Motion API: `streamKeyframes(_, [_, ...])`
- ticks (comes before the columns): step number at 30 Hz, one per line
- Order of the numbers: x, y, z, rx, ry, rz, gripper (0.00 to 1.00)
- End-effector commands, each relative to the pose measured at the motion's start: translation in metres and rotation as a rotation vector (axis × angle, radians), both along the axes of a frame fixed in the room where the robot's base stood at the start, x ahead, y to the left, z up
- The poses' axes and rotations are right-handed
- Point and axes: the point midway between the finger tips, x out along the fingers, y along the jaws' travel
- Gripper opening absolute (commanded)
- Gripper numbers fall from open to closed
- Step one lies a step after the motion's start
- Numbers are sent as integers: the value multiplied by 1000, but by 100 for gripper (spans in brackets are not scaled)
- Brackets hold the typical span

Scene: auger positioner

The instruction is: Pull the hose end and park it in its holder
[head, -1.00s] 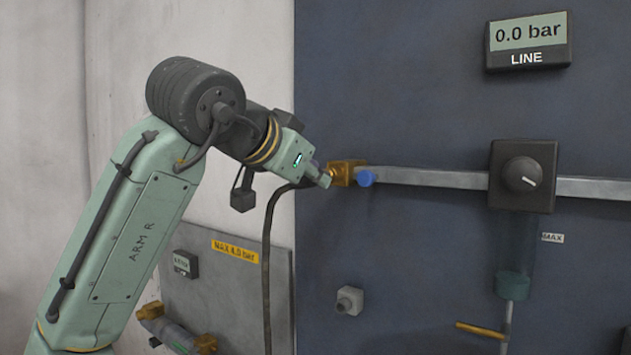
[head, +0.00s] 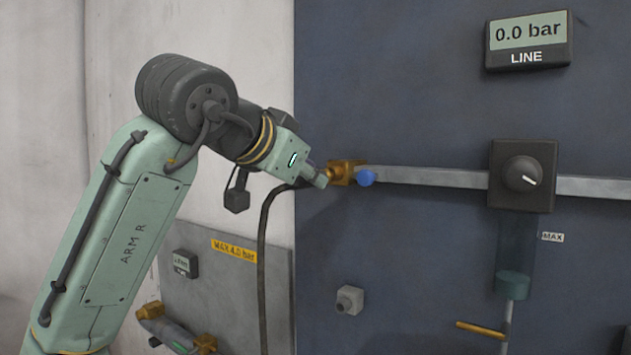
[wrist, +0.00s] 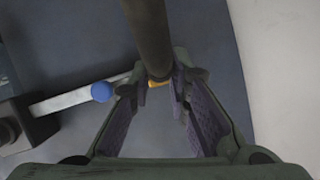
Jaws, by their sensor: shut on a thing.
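The dark hose (head: 262,250) hangs in a long curve from my gripper (head: 322,180). In the wrist view the hose (wrist: 148,35) runs down between the two purple-padded fingers of my gripper (wrist: 162,88), which is shut on the hose end. The hose end itself is mostly hidden by the fingers. A brass coupling (head: 345,173) sits at the left end of the grey pipe, right by the fingertips; I cannot tell whether the hose end still touches it. A small grey block with a round front (head: 350,299) is on the blue panel below; it may be the holder.
A blue knob (head: 365,178) sits beside the coupling. The grey pipe (head: 430,177) leads right to a black regulator (head: 522,176). The line display (head: 528,40) reads 0.0 bar. A brass-ended cylinder (head: 172,330) is low left. The panel between coupling and grey block is clear.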

Motion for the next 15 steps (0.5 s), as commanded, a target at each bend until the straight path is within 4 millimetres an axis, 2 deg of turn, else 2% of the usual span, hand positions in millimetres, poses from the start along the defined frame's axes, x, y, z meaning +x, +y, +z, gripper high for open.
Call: streamKeyframes(15, [-13, 10, -1, 0, -2, 1, 0])
